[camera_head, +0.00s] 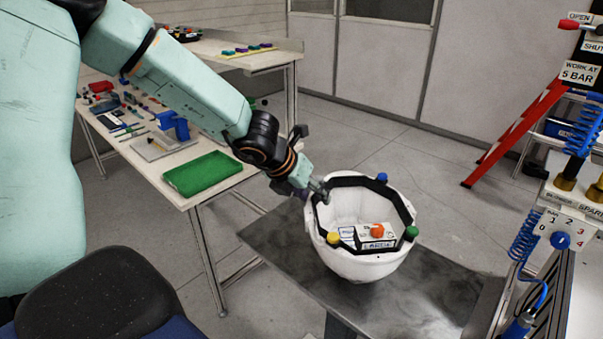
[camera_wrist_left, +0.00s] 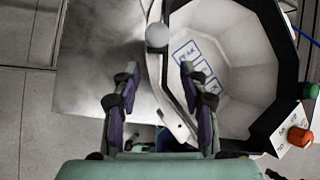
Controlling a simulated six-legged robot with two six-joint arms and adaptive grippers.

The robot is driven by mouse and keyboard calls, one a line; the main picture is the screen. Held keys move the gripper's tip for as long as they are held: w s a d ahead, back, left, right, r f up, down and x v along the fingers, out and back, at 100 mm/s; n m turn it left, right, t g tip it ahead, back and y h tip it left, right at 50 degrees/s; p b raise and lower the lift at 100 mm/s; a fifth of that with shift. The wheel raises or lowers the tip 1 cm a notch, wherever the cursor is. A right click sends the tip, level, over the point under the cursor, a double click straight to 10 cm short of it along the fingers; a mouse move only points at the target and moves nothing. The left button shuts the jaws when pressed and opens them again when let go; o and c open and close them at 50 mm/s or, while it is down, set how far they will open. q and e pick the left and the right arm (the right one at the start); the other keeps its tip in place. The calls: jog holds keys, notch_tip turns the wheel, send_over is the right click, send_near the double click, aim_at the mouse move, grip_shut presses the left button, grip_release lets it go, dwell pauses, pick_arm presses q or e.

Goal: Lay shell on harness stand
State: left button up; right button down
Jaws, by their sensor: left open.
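A white shell (camera_head: 365,265) sits open side up, like a bowl, on the grey bench. A black many-sided frame (camera_head: 408,207) runs around its rim, with blue, green and yellow knobs. A small labelled box with an orange knob (camera_head: 377,231) shows at the near side of the frame. I cannot tell shell and stand clearly apart. My left gripper (camera_head: 318,190) is at the shell's left rim. In the left wrist view its fingers (camera_wrist_left: 160,82) are spread and empty, one outside the rim and one over the white inside (camera_wrist_left: 235,60). My right gripper is not in view.
The grey bench (camera_head: 440,295) has bare room right of the shell. A worktable on the left holds a green tray (camera_head: 203,173) and several tools. A panel with a blue dial (camera_head: 560,240) and hoses stands at right. A red ladder (camera_head: 515,132) stands behind.

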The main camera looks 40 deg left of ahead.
pick_arm(q)
jog(key=p+v, duration=0.2)
jog(key=v, duration=0.3)
jog(key=shift+s+d+r+p, duration=0.15)
jog(key=shift+r+p, duration=0.1)
jog(key=shift+p, duration=0.15)
jog(key=shift+f, duration=0.1)
